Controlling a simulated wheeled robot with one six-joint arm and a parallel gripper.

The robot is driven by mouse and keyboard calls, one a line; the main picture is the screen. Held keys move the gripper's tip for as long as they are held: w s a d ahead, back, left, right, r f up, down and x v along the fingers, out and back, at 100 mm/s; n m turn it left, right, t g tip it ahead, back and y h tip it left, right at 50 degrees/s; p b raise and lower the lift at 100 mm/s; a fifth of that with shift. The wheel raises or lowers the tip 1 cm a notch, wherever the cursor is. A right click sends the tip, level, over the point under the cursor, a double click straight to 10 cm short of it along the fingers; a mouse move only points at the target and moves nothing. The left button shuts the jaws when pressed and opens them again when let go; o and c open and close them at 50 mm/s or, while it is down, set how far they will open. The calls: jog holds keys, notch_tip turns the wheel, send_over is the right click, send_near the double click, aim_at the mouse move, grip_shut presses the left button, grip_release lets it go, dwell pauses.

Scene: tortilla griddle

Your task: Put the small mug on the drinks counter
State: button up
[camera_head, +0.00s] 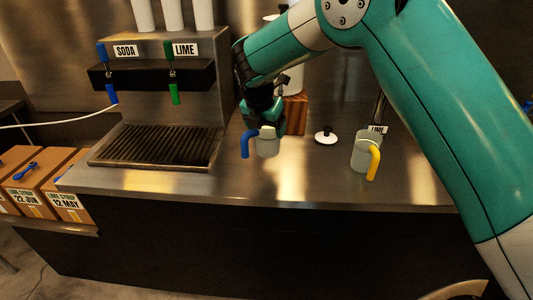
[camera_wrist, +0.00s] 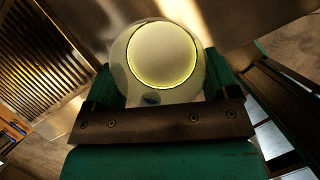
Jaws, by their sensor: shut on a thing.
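A small pale, see-through mug with a blue handle (camera_head: 268,147) is in my gripper (camera_head: 265,128). My gripper comes down from above and is shut on the mug near its rim. In the wrist view the mug (camera_wrist: 162,55) shows its round, pale yellowish inside between the two green fingers (camera_wrist: 156,84). The blue handle points left in the head view. The mug is upright over the steel drinks counter (camera_head: 250,187); I cannot tell whether its base touches the counter.
A yellow-handled mug (camera_head: 363,152) stands to the right, near a LIME label. A white lid with a black knob (camera_head: 326,137) lies between. The drip tray (camera_head: 155,147) and SODA and LIME taps (camera_head: 150,75) are left. A brown block (camera_head: 295,115) stands behind. The front counter is clear.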

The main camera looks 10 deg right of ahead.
aim_at(266, 153)
notch_tip(266, 153, down, 9)
jog(key=shift+f+p, duration=0.1)
jog(key=shift+p, duration=0.65)
jog(key=o, duration=1.1)
jog(key=shift+f, duration=0.1)
